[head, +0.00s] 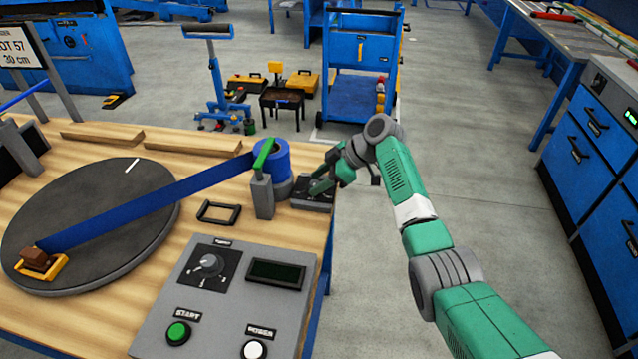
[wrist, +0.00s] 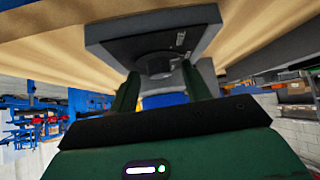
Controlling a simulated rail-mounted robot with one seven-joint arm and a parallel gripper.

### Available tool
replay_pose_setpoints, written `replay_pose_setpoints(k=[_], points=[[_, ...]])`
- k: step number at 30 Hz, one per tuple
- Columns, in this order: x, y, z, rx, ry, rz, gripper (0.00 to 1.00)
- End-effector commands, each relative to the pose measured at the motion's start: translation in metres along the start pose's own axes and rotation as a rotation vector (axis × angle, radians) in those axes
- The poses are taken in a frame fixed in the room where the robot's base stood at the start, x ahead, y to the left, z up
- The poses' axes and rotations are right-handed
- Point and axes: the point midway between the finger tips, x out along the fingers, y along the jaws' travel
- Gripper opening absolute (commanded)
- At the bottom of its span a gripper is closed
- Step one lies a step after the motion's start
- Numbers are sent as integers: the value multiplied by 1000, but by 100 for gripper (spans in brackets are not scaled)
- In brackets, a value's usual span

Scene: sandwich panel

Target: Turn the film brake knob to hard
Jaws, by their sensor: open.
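The film brake knob (wrist: 160,64) is a dark round knob on a small grey box (wrist: 103,29) in the wrist view. That box (head: 308,204) also shows in the head view, at the table's right edge beside the blue film roll (head: 272,158). My gripper (head: 319,187) is over the box in the head view and hides most of its top. In the wrist view my gripper (wrist: 161,88) is open, with one dark green finger on each side of the knob. I cannot tell whether the fingers touch it. The hard marking is not readable.
A blue film strip (head: 150,206) runs from the roll to a brown block on the dark turntable (head: 95,215). A grey post (head: 263,196) stands beside the box. A control panel (head: 225,310) with another knob (head: 209,264) and buttons is nearer. The floor at right is clear.

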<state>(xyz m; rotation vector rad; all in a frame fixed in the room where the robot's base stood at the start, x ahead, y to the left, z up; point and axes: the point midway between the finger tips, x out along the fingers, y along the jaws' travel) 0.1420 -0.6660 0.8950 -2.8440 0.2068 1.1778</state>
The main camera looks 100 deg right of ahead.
Motion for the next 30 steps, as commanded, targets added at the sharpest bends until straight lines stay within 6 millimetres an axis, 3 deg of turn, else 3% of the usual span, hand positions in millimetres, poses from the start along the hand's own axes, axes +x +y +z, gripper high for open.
replay_pose_setpoints(k=[8,12,15,30], points=[[2,0,-1,0,0,1,46],[2,0,-1,0,0,1,18],[2,0,-1,0,0,1,4],[-3,-4,-7,121,1,118,4]])
